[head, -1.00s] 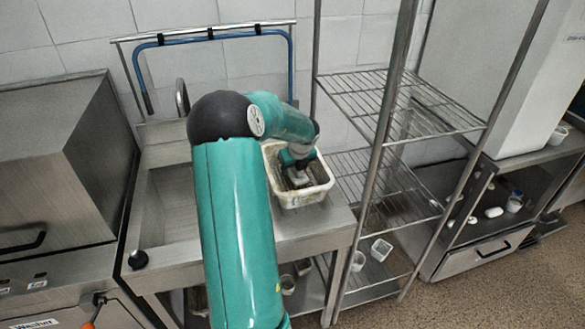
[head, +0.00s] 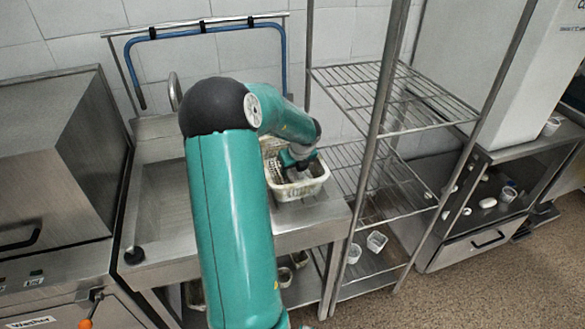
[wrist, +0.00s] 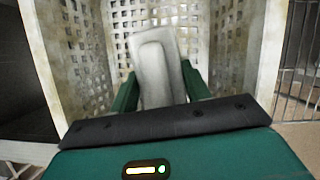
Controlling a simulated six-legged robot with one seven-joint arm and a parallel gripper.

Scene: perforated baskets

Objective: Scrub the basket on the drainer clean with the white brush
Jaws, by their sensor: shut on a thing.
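The perforated white basket (head: 298,189) sits on the drainer (head: 322,219) to the right of the sink basin. Brownish stains show on its walls and holes in the wrist view (wrist: 80,50). My gripper (head: 292,165) reaches down inside the basket. In the wrist view my gripper (wrist: 160,90) is shut on the white brush (wrist: 157,65), with a green finger on each side of it. The brush's far end lies close to the perforated surface; I cannot tell if it touches. The bristles are hidden.
A wire shelf rack (head: 395,100) stands close to the right of the drainer. A sink basin (head: 165,205) lies to the left, with a blue hose (head: 205,36) behind it. Small white containers (head: 376,241) sit on the rack's lowest shelf.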

